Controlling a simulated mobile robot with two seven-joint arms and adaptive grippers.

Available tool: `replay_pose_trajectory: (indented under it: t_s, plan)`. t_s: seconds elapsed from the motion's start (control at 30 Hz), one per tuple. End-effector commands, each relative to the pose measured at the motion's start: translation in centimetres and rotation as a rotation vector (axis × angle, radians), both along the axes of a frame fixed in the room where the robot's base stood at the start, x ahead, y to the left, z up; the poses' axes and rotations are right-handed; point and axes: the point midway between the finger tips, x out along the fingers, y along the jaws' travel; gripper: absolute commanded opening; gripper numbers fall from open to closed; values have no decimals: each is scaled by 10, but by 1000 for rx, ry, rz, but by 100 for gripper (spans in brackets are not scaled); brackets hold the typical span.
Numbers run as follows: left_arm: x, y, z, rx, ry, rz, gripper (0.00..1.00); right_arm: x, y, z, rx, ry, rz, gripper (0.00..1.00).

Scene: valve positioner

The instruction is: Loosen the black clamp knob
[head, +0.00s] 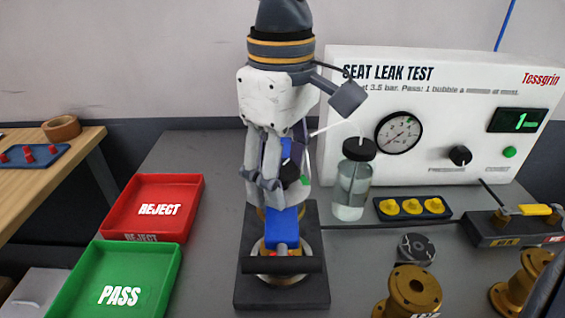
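My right gripper (263,190) hangs down from the top centre, in front of the valve assembly on its black base plate (318,290). Its fingers look close together, but I cannot make out whether they are apart, shut or holding something. A black knob-like part (290,173) shows just right of the fingers, beside a blue body partly hidden by the gripper. I cannot tell for certain whether this is the clamp knob, or whether the fingers touch it. Lower down are a blue block (283,228) and a black horizontal bar (281,266). My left gripper is not in view.
Red REJECT (188,190) and green PASS (172,262) trays stand left. A lidded bottle (352,190), a yellow-knobbed block (412,208) and the seat leak test panel (440,75) stand right. Brass flanged parts (414,290) are at front right. Grey table behind the trays is clear.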

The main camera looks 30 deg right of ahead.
Motion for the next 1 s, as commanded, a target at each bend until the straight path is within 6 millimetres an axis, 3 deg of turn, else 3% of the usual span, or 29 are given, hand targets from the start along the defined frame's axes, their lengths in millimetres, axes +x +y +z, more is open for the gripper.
replay_pose_trajectory:
  t_s: [0.13, 0.53, 0.63, 0.8, 0.87, 1.0]
  plan:
    - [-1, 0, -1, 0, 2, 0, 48, 0, -1, -1, -3, 1, -85, 52]
    - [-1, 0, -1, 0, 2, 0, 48, 1, 0, 1, -5, -6, -1095, 52]
    - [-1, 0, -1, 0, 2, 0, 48, 1, 0, 1, -5, -7, -1193, 52]
    - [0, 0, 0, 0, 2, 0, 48, 1, 0, 2, -4, -8, -1205, 52]
    - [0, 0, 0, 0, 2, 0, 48, 1, 0, 2, -3, -9, -1204, 40]
    - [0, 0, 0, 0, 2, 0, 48, 1, 0, 2, -4, -8, -1203, 9]
